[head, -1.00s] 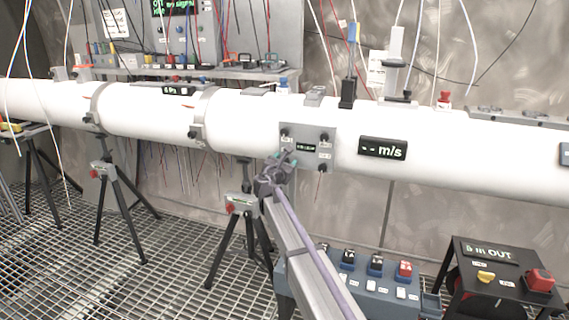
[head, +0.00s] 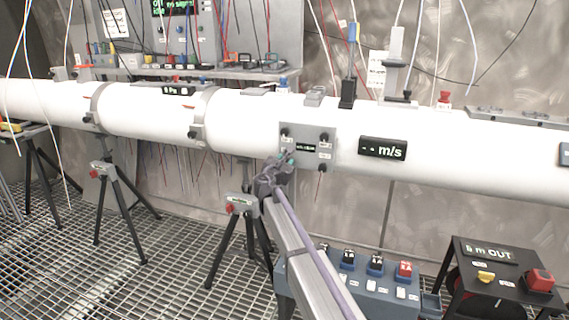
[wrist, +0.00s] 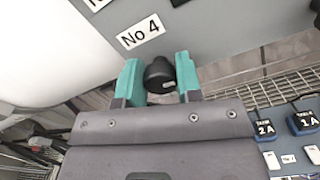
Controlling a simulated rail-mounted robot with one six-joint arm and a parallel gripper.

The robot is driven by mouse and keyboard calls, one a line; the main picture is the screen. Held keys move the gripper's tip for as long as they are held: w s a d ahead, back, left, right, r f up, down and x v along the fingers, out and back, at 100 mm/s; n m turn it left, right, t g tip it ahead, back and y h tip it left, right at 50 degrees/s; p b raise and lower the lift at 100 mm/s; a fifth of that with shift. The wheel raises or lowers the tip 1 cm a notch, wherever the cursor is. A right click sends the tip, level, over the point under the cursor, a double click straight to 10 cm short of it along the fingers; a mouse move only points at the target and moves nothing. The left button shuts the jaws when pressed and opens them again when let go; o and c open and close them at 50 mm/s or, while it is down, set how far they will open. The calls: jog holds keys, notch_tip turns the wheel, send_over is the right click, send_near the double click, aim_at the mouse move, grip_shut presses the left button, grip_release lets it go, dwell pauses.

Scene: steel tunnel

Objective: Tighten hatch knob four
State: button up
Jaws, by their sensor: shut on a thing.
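The grey hatch plate (head: 297,128) sits on the white pipe, with black knobs at its corners and a small dark display in its middle. In the wrist view, the hatch plate (wrist: 205,28) carries a "No 4" label. The black knob four (wrist: 160,75) is just below that label, between the teal fingertips of my gripper (wrist: 159,80). My gripper is shut on this knob. In the head view, my gripper (head: 286,160) is at the plate's lower left corner and hides the knob there.
A blue switch box (head: 370,290) and a black "5 m OUT" box (head: 490,253) stand below right of my gripper. A tripod with a red button (head: 240,205) stands close to its left. A dark "m/s" display (head: 383,147) is right of the plate.

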jog(key=shift+m, duration=0.3)
jog(key=m, duration=0.3)
jog(key=shift+m, duration=0.4)
jog(key=m, duration=0.3)
jog(key=shift+m, duration=0.3)
jog(key=m, duration=0.4)
jog(key=shift+f, duration=0.1)
jog(key=shift+s+m, duration=0.1)
jog(key=shift+m, duration=1.8)
jog(key=o, duration=0.9)
jog(key=shift+o, duration=0.2)
